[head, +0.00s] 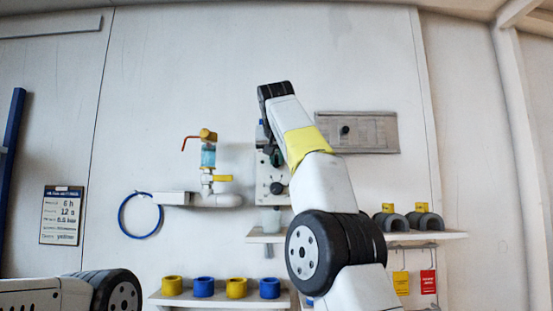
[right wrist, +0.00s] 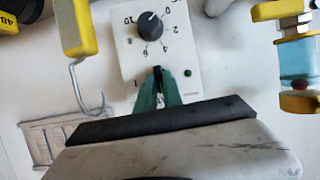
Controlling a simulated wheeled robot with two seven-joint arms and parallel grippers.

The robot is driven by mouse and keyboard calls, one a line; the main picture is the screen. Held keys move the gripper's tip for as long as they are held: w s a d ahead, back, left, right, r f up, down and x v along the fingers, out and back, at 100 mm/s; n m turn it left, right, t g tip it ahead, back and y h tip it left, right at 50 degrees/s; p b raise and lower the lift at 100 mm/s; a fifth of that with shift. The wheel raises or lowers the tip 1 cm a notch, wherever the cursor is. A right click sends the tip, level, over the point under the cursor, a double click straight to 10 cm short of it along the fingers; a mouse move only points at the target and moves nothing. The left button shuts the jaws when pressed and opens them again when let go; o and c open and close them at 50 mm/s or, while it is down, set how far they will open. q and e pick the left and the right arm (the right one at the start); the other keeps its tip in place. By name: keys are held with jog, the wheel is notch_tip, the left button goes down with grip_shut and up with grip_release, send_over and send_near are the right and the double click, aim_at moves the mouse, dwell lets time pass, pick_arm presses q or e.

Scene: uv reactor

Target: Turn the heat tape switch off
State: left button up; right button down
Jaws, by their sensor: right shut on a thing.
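A white control box (head: 264,187) is mounted on the wall, partly hidden behind my right arm. In the right wrist view the box (right wrist: 128,60) appears upside down, with a round dark dial (right wrist: 150,23), a number scale and a small green dot (right wrist: 187,72). My right gripper (right wrist: 157,82) has its green fingers shut on a small dark switch (right wrist: 158,71) on the box face. The fingers hide most of this switch, so its position cannot be read. My right gripper also shows at the box in the head view (head: 275,157). My left gripper is out of view.
A blue-glass filter with yellow fittings (head: 208,157) and pipework stands left of the box. A grey panel with a black knob (head: 345,129) is to the right. Shelves below hold yellow and blue rings (head: 204,287) and grey clamps (head: 425,221). Tags (head: 428,281) hang lower right.

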jog(key=shift+f, duration=0.15)
jog(key=c, duration=1.5)
grip_release()
jog(key=shift+s+a+r, duration=0.1)
jog(key=shift+s+r, duration=0.3)
jog(key=shift+s, duration=0.15)
jog(key=v, duration=0.6)
jog(key=shift+s, duration=0.25)
